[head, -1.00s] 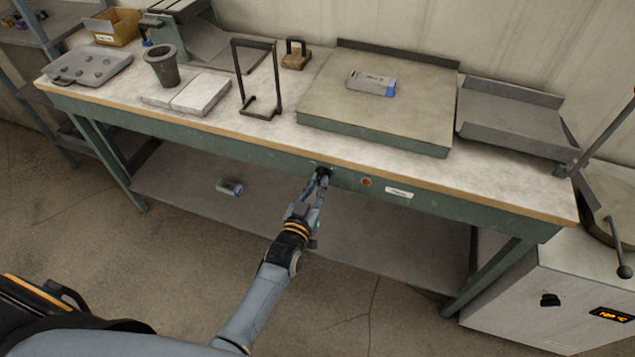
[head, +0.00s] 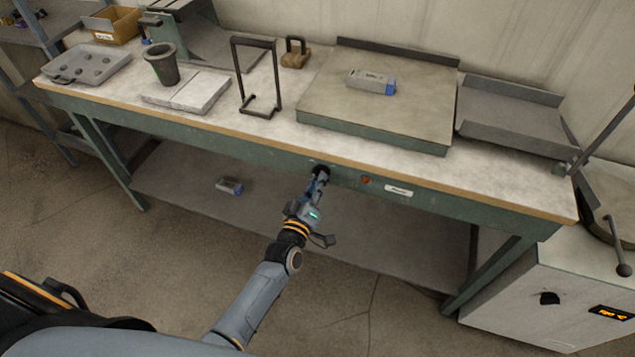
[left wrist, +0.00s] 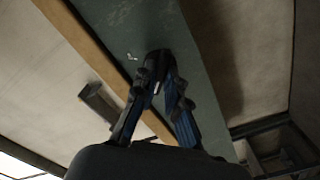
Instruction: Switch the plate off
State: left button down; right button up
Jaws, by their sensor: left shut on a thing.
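The plate (head: 320,110) is a grey-topped slab with green sides on the workbench, and a small grey and blue box (head: 371,82) lies on it. A black knob (head: 321,170) is on the bench's green front panel below the plate. My left gripper (head: 320,178) is shut on the knob, and its fingers hide part of it. In the left wrist view the knob (left wrist: 158,60) sits between the fingertips, with a small white mark on the panel beside it. A red-orange indicator (head: 366,180) is to the right of the knob. My right gripper is not in view.
A white label (head: 398,190) is on the panel. A black wire frame (head: 258,80), a dark cup (head: 161,64) and trays stand on the bench. A grey cabinet (head: 520,295) with an orange display is at the right. The lower shelf is mostly clear.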

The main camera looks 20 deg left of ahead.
pick_arm(q)
jog(key=shift+f, duration=0.1)
dwell(0.3)
jog(key=c, duration=1.4)
grip_release()
jog(key=s, duration=1.2)
jog(key=shift+a, duration=0.2)
